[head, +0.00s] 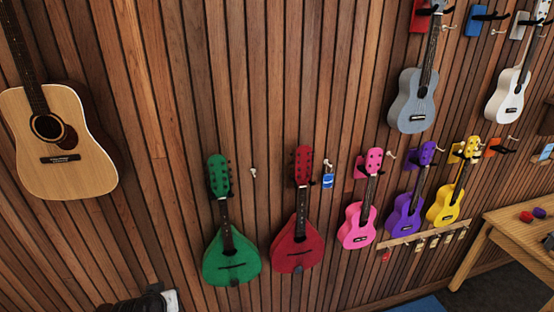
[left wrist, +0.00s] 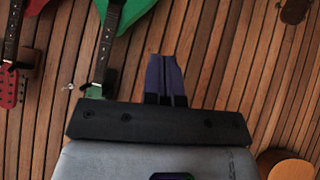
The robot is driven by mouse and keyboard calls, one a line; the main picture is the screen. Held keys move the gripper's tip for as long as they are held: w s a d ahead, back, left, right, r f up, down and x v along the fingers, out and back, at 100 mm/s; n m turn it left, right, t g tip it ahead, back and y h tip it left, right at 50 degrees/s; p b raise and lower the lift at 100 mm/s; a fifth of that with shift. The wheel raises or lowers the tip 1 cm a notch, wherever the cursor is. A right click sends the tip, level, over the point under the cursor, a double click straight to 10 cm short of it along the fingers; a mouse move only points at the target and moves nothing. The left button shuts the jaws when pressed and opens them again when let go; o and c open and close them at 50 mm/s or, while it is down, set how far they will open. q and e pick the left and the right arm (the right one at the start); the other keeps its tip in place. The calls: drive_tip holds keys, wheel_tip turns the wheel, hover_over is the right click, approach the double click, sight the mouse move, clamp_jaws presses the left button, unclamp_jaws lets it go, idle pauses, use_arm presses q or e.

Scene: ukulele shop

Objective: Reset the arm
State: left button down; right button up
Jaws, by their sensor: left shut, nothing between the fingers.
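My left gripper (left wrist: 165,58) shows in the left wrist view with its two dark fingers together and nothing between them. It points toward the slatted wood wall, with the green mandolin (left wrist: 109,40) and the red mandolin (left wrist: 22,92) to its left. It does not appear to touch either. In the head view, a dark shape at the bottom edge left of the green mandolin (head: 231,263) may be part of my left arm, but its jaws cannot be made out there. My right gripper is in neither view.
A natural-wood guitar (head: 85,130) hangs at left. The red mandolin (head: 298,250), pink (head: 357,228), purple (head: 404,217), yellow (head: 445,207), grey (head: 414,100) and white (head: 508,97) ukuleles hang rightward. A wooden table (head: 500,225) stands at right. Bare wall lies between guitar and green mandolin.

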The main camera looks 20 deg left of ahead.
use_arm(q)
drive_tip(key=s+d+r+m+h+p, duration=0.1)
drive_tip(key=s+d+m, duration=0.25)
drive_tip(key=d, duration=0.45)
drive_tip(key=s+d+r+m+h+p, duration=0.1)
drive_tip(key=s+d+m+h+p, duration=0.2)
drive_tip(key=d, duration=0.5)
drive_tip(key=s+d+f+g, duration=0.1)
drive_tip(key=s+f, duration=0.1)
drive_tip(key=s, duration=0.4)
drive_tip(key=s+d+f+m+g+p, duration=0.1)
drive_tip(key=s+d+f, duration=0.1)
drive_tip(key=s, duration=0.3)
drive_tip(key=s+d+f+m+g, duration=0.1)
drive_tip(key=s+f+g, duration=0.1)
drive_tip(key=s+f, duration=0.2)
drive_tip(key=s, duration=0.2)
drive_tip(key=shift+s+d+f, duration=0.2)
drive_tip(key=shift+s+f, duration=0.05)
drive_tip(key=shift+s, duration=0.05)
drive_tip(key=shift+m, duration=0.25)
